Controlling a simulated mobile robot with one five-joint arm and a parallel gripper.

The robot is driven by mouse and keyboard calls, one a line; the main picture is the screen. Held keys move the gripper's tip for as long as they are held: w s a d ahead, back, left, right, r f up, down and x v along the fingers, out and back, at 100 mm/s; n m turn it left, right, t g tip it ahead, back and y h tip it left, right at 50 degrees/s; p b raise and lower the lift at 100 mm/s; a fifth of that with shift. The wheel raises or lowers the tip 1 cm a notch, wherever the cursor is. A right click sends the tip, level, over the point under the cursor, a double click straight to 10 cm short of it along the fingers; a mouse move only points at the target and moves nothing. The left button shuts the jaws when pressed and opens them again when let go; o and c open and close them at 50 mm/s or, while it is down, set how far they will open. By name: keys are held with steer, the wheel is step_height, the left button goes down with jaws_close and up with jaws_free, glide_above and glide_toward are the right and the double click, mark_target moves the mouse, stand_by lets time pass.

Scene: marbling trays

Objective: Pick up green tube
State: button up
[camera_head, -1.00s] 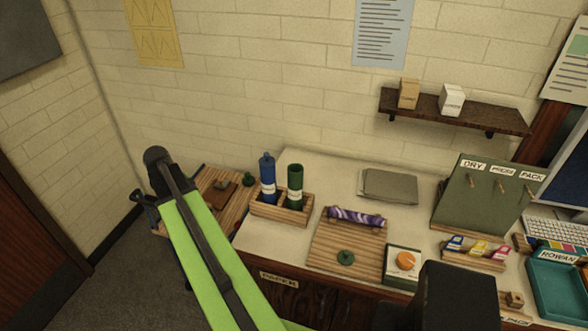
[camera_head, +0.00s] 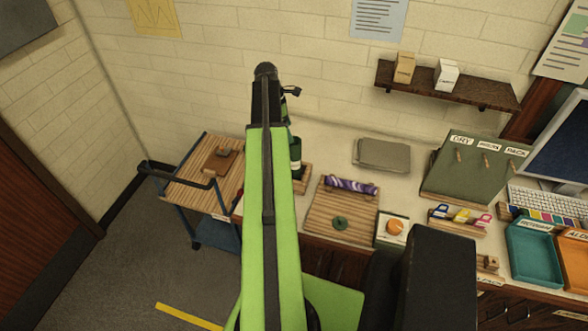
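The green tube (camera_head: 296,160) stands upright with a white band around it, just right of my raised arm in the head view. It stands in a wooden holder (camera_head: 303,184), whose left part is hidden behind my arm. The blue tube is not clearly visible behind the arm. My gripper (camera_head: 291,91) is at the far end of the arm, above the green tube in the picture and apart from it. Only a small dark part of it shows, and its fingers are too hidden to tell open from shut.
A grey folded cloth (camera_head: 382,154) lies behind. A blue cart (camera_head: 200,197) stands left. A shelf (camera_head: 450,88) hangs on the wall at right.

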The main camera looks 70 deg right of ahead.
mark_target(296, 151)
steer(key=a+b+x, duration=0.1)
steer(key=b+x, duration=0.4)
steer(key=x, duration=0.2)
steer(key=shift+d, duration=0.5)
steer(key=b+x, duration=0.1)
steer(key=x, duration=0.1)
steer(key=b+x, duration=0.1)
steer(key=b, duration=0.1)
steer(key=b+x, duration=0.2)
steer(key=shift+a+f, duration=0.25)
steer(key=shift+f, duration=0.05)
steer(key=shift+r, duration=0.2)
steer(key=shift+c, duration=0.5)
jaws_close()
